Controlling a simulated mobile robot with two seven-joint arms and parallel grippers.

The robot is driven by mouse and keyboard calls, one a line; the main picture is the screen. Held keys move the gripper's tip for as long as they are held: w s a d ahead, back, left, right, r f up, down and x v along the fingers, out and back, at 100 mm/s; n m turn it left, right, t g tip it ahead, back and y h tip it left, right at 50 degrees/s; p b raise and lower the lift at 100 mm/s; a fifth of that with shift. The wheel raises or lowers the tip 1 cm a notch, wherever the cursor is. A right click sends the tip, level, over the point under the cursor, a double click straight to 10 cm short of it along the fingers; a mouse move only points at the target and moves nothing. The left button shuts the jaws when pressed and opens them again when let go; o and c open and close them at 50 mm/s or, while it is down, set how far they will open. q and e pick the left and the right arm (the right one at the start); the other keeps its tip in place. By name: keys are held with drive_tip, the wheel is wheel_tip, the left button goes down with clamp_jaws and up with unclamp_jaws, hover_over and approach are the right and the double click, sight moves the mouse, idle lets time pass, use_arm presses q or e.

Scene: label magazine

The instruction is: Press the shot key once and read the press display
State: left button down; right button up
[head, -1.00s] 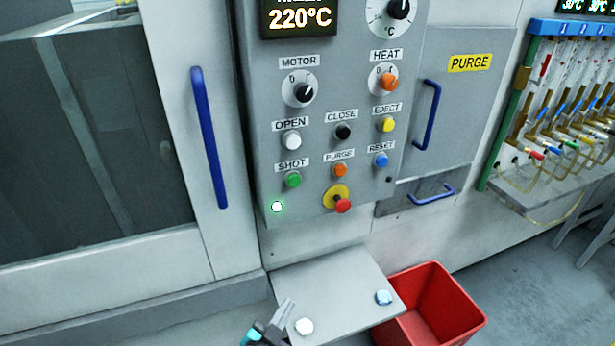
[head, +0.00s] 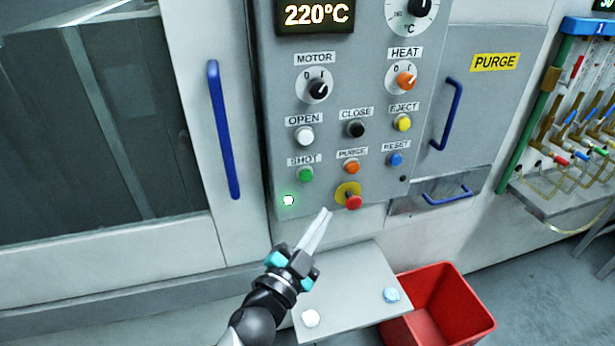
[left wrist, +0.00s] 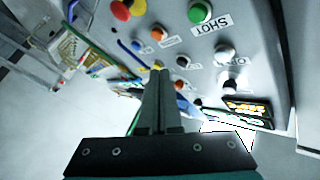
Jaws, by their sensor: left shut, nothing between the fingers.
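The green SHOT key (head: 306,174) sits at the lower left of the grey control panel, under its label. It also shows at the top of the left wrist view (left wrist: 199,12). The press display (head: 316,15) at the panel's top reads 220°C; its upper part is cut off by the picture's edge. My left gripper (head: 325,213) is shut and empty. Its tips point up toward the panel's lower edge, below the SHOT key and apart from it in the picture. My right gripper is not in view.
A red emergency knob (head: 353,202) is close to the fingertips. PURGE (head: 352,167) and OPEN (head: 304,136) keys neighbour the SHOT key. A small shelf (head: 350,285) with two buttons and a red bin (head: 450,310) are below. A blue door handle (head: 223,130) is at left.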

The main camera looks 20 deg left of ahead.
sight(306, 176)
use_arm(q)
drive_tip(key=shift+w+a, duration=0.1)
drive_tip(key=w+a, duration=0.4)
drive_tip(key=w, duration=0.3)
drive_tip(key=shift+a+b, duration=0.35)
drive_tip(key=shift+a, duration=0.05)
drive_tip(key=shift+w, duration=0.15)
idle(1.7)
drive_tip(key=shift+w+a, duration=0.2)
drive_tip(key=shift+w, duration=0.05)
drive_tip(key=shift+w+a, duration=0.3)
drive_tip(key=shift+w, duration=0.1)
idle(1.0)
drive_tip(key=shift+s, duration=0.1)
drive_tip(key=shift+s+d, duration=0.5)
drive_tip(key=shift+s, duration=0.15)
